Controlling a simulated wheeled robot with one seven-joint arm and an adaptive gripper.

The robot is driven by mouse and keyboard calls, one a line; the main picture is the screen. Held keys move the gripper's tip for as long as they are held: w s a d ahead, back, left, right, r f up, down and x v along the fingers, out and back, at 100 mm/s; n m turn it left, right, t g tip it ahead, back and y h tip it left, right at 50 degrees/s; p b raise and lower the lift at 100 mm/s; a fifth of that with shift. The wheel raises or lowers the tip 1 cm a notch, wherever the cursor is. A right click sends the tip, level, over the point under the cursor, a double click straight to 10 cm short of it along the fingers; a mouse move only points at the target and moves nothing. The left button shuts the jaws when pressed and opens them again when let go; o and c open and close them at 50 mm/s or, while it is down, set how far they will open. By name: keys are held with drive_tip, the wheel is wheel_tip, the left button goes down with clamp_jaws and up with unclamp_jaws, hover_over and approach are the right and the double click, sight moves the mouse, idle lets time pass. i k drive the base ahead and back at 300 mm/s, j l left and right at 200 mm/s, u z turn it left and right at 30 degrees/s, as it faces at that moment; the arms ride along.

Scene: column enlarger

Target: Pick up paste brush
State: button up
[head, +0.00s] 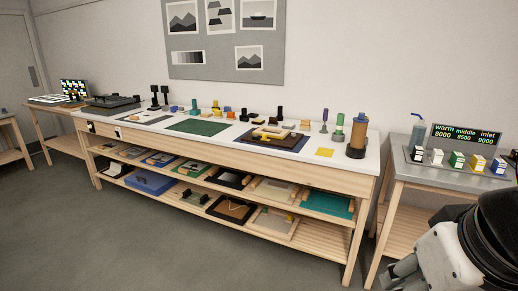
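I cannot make out the paste brush for certain at this distance. Several small upright tools stand along the back of the long white-topped bench (225,144). Among them at the right end are a purple-topped one (325,116) and a green-topped one (339,121), either of which could be a brush. My arm fills the lower right corner, in front of the grey side table and well apart from the tools. Dark grey parts of my gripper (402,274) show at its lower edge; its fingertips are cut off or unclear, and nothing held is visible.
A grey side table (462,174) holds several small boxes, a bottle (417,132) and a lit sign (466,136). Lower shelves hold trays and frames. The floor (130,240) in front is clear.

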sight(305, 125)
drive_tip(key=i+j+u, duration=0.25)
drive_tip(key=i, duration=0.55)
drive_tip(key=i+u, duration=0.25)
drive_tip(key=i, duration=0.5)
drive_tip(key=i+z, duration=0.2)
drive_tip(key=i, duration=0.3)
drive_tip(key=i+j+z, duration=0.15)
drive_tip(key=i, duration=0.4)
drive_tip(key=i+j+z, duration=0.2)
drive_tip(key=i, duration=0.3)
drive_tip(key=i+z, duration=0.4)
drive_tip(key=i+j+z, duration=0.1)
drive_tip(key=i+z, duration=0.15)
drive_tip(key=z, duration=0.15)
